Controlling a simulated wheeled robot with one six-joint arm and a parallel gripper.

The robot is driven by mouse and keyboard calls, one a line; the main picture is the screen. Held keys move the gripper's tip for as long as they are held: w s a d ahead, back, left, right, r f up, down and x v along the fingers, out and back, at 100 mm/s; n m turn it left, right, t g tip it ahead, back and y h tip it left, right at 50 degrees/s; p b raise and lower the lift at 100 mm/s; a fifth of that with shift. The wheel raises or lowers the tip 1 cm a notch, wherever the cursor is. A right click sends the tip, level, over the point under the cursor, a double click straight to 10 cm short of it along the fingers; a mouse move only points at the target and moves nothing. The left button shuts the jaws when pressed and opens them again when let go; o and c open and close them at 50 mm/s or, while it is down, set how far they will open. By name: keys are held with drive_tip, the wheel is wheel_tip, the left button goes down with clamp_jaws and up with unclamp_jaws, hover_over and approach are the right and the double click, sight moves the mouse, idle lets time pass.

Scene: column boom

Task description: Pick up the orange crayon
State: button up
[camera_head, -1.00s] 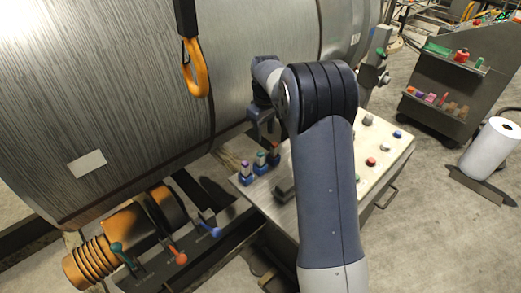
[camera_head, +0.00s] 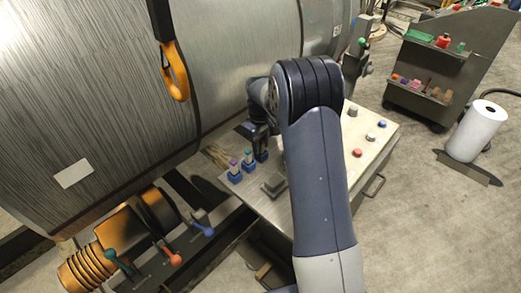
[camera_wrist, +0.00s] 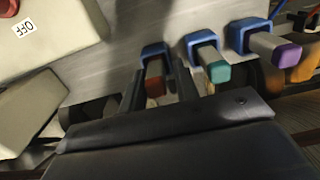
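The orange crayon (camera_wrist: 155,84) looks dark reddish-orange in the wrist view and stands in a blue holder (camera_wrist: 154,50). My gripper (camera_wrist: 160,80) is open, with one dark finger on each side of the crayon and small gaps visible. In the head view my gripper (camera_head: 260,138) is over the rightmost of three blue holders on the panel, and it hides the orange crayon there. A teal-tipped crayon (camera_wrist: 217,72) and a purple-tipped crayon (camera_wrist: 287,55) stand in their own blue holders beside it.
A large metal cylinder (camera_head: 100,90) rises close behind, with a yellow hook (camera_head: 176,75) hanging in front. Coloured levers (camera_head: 173,258) are at lower left. A shelf cart (camera_head: 440,75) and white roll (camera_head: 477,133) stand right.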

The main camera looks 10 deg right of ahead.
drive_tip(key=shift+a, duration=0.1)
clamp_jaws()
drive_tip(key=shift+r, duration=0.1)
